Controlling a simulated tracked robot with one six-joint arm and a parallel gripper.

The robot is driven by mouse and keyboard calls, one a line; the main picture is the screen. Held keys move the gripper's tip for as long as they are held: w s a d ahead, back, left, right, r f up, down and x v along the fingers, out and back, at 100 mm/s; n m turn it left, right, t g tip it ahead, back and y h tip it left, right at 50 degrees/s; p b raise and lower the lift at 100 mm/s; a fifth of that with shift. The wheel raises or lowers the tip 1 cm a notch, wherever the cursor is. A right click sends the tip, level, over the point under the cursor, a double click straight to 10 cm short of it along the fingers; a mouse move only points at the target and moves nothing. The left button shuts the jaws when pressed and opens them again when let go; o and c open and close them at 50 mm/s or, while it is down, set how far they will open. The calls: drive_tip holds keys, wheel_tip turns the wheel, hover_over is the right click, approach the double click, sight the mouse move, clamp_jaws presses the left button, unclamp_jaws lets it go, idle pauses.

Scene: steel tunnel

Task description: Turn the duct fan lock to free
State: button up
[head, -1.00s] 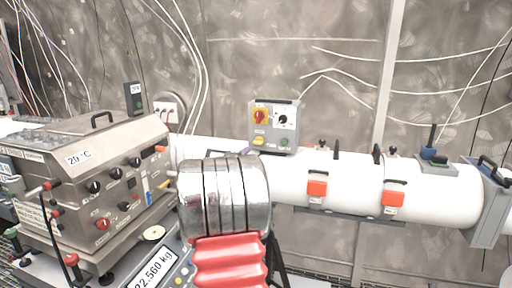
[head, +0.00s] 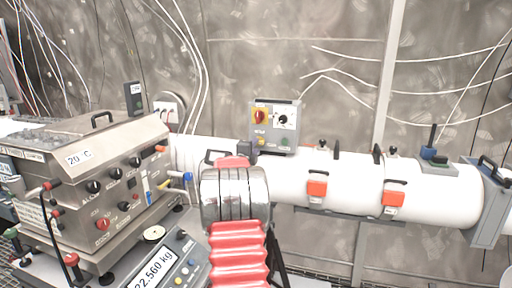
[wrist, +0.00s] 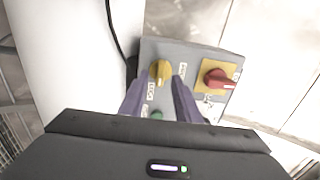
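The grey control box (head: 275,125) stands on the white duct. In the wrist view, the yellow knob (wrist: 160,71) on the box face has small labels on either side, which seem to read lock and free. The knob's grip runs roughly up and down in that view; which label it points at is unclear. My gripper (wrist: 160,80) is open, with one dark finger on each side of the knob's lower part. I cannot tell whether they touch it. In the head view my silver and red arm is in front, and the gripper is mostly hidden.
The white duct (head: 350,180) has orange latches (head: 317,188). A steel machine (head: 105,165) and a scale (head: 165,262) stand left.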

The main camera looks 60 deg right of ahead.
drive_tip(key=shift+w+d, duration=0.2)
drive_tip(key=shift+d, duration=1.05)
drive_tip(key=shift+c, duration=0.3)
clamp_jaws()
drive_tip(key=shift+a, duration=0.1)
